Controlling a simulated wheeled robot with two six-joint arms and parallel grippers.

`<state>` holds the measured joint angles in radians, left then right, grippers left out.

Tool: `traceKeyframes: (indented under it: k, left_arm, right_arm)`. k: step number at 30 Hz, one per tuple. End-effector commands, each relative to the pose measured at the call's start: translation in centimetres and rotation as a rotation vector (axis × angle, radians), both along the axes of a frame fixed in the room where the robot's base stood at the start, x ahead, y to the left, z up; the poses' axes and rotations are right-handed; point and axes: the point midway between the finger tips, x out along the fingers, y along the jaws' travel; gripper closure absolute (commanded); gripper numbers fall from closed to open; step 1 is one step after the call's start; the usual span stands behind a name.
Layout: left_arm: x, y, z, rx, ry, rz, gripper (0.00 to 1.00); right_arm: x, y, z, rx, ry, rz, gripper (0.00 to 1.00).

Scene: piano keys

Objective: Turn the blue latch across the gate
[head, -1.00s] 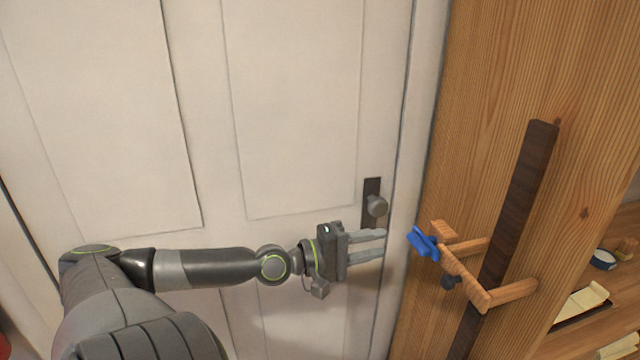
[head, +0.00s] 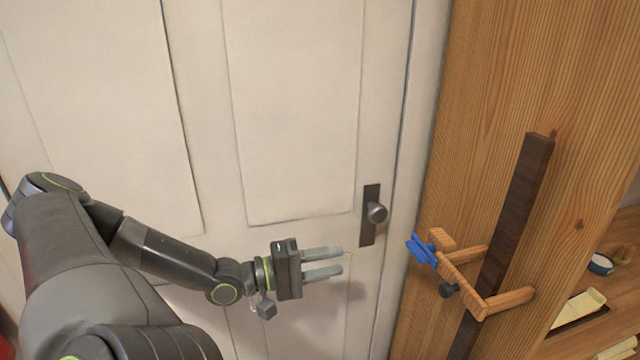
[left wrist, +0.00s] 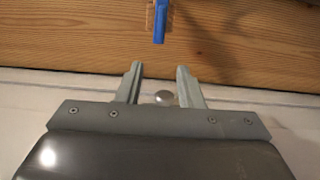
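The blue latch (head: 421,249) sits at the left end of a light wooden gate frame (head: 462,278) that stands out from the wooden panel. In the left wrist view the latch (left wrist: 160,22) shows at the top, beyond the fingertips. My left gripper (head: 342,262) is open and empty, in front of the white door and left of the latch, with a clear gap between them. Its two fingers (left wrist: 158,70) are apart in the left wrist view. My right gripper is not in view.
A white door (head: 290,110) with a round metal knob (head: 377,212) is behind my left arm. A dark wooden strip (head: 515,225) runs up the wooden panel (head: 480,90). Shelves at the right hold a small bowl (head: 600,264) and a pale item (head: 578,306).

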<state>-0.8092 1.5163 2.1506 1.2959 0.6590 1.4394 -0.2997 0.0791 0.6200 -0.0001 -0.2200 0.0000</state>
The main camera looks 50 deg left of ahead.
Motion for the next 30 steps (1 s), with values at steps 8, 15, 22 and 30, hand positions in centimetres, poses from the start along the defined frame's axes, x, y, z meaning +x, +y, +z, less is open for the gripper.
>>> traceKeyframes:
  k: [8,15,22,30]
  left_arm:
    - [-1.4,0.6,0.0,-0.001,0.001,-0.001,0.66]
    - [-1.5,0.6,0.0,0.0,0.0,-0.002,0.66]
    - [-1.4,0.6,0.0,0.0,0.0,-0.001,0.66]
    - [-1.3,2.1,-0.9,0.066,-0.019,0.03,0.66]
  right_arm:
    - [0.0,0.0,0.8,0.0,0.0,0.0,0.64]
    - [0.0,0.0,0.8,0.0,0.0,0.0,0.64]
    - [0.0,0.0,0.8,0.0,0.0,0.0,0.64]
    - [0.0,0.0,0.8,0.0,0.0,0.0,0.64]
